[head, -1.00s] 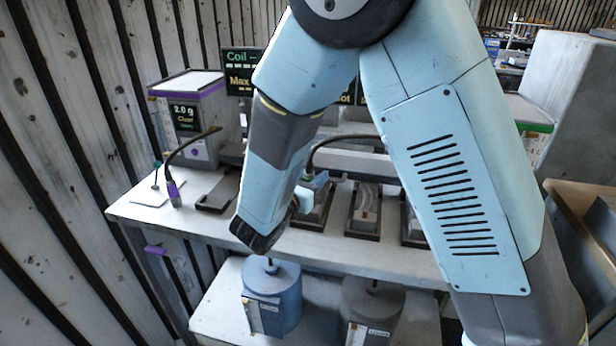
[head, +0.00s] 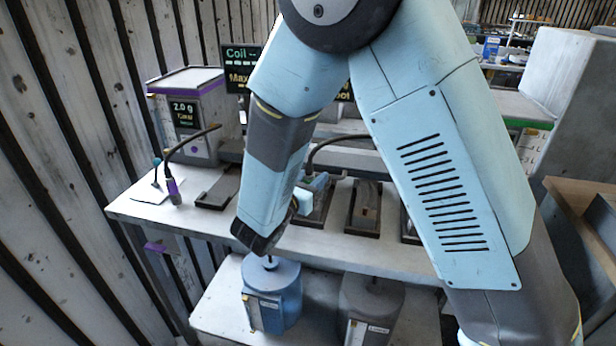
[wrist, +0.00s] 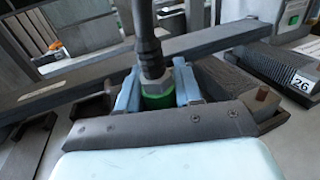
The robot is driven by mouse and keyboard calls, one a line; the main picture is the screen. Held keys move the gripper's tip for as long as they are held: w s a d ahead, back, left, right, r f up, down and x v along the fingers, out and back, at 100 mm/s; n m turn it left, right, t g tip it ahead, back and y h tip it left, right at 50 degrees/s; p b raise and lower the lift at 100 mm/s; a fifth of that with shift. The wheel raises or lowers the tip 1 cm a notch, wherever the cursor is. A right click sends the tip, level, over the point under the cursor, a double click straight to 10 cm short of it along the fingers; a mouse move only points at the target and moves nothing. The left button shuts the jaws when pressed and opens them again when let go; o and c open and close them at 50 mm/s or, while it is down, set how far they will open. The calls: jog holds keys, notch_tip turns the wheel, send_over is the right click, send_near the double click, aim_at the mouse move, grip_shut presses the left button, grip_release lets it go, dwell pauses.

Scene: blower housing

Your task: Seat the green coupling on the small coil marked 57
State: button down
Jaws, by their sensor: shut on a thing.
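In the wrist view, the green coupling (wrist: 158,97) is between the light blue fingers of my gripper (wrist: 160,88), which are shut on it. It hangs upright at the end of a thick black cable (wrist: 148,40). Its lower end is hidden behind my gripper's body. A dark coil (wrist: 218,78) lies just beyond the fingers, partly covered. I see no 57 mark; the one legible tag reads 26 (wrist: 301,84).
A second tray (head: 364,228) with a coil stands to the right. A purple coupling (head: 174,190) hangs on its own cable at the left, near a 2.0 g display box (head: 185,115). A blue drum (head: 275,295) stands on the lower shelf. A dark bar (wrist: 215,38) crosses behind the coupling.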

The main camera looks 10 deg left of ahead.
jog(key=shift+f, duration=0.65)
jog(key=c, duration=0.7)
grip_release()
jog(key=shift+o, duration=0.2)
jog(key=shift+s, duration=0.15)
jog(key=v, duration=1.3)
jog(key=shift+s, duration=0.2)
jog(key=shift+a+f, duration=0.15)
